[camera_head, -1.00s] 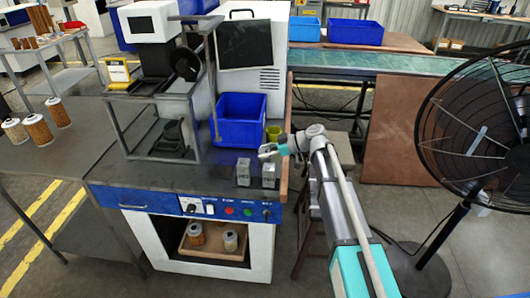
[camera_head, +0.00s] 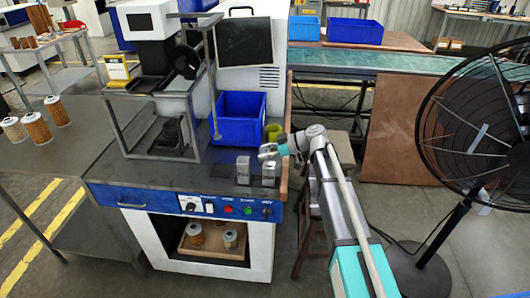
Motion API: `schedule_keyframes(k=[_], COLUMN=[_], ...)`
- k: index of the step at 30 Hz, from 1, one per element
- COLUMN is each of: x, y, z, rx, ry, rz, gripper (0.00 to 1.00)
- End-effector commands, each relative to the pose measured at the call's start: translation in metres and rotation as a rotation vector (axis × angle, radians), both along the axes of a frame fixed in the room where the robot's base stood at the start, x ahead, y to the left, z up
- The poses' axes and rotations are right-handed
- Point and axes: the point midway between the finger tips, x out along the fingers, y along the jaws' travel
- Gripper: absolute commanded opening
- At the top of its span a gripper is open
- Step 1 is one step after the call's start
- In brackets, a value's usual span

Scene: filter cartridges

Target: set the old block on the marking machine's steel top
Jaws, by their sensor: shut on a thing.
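Two small grey metal blocks stand upright near the front right of the marking machine's dark steel top (camera_head: 150,180). The left block (camera_head: 243,170) stands alone. The right block (camera_head: 269,173) is directly below my gripper (camera_head: 267,153), near the top's right edge. My gripper reaches in from the right and is shut on the upper part of the right block. The block's base looks to be at the steel top; a small gap cannot be ruled out. The pictures do not show which block is the old one.
A blue bin (camera_head: 238,118) and a green cup (camera_head: 273,133) stand behind the blocks. The machine's metal frame (camera_head: 206,100) rises to the left. The front left of the top is clear. A large black fan (camera_head: 478,130) stands at the right.

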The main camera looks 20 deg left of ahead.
Motion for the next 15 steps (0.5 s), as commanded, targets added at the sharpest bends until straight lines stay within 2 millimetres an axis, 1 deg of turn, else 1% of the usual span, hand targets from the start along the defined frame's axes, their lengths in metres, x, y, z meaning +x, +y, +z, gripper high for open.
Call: schedule_keyframes(k=[2,3,8,9,15], x=[-0.0001,0.0000,-0.0002,-0.0002,-0.0002], y=[0.0001,0.0002,0.0003,0.0003,0.0002], z=[-0.0017,-0.0017,-0.0011,-0.0011,-0.0012], rx=[0.001,0.001,0.001,0.000,0.000], ry=[0.000,0.000,0.000,0.000,0.000], rz=[0.000,0.000,0.000,0.000,0.000], gripper=[0.00,0.58,0.88,0.95,0.97])
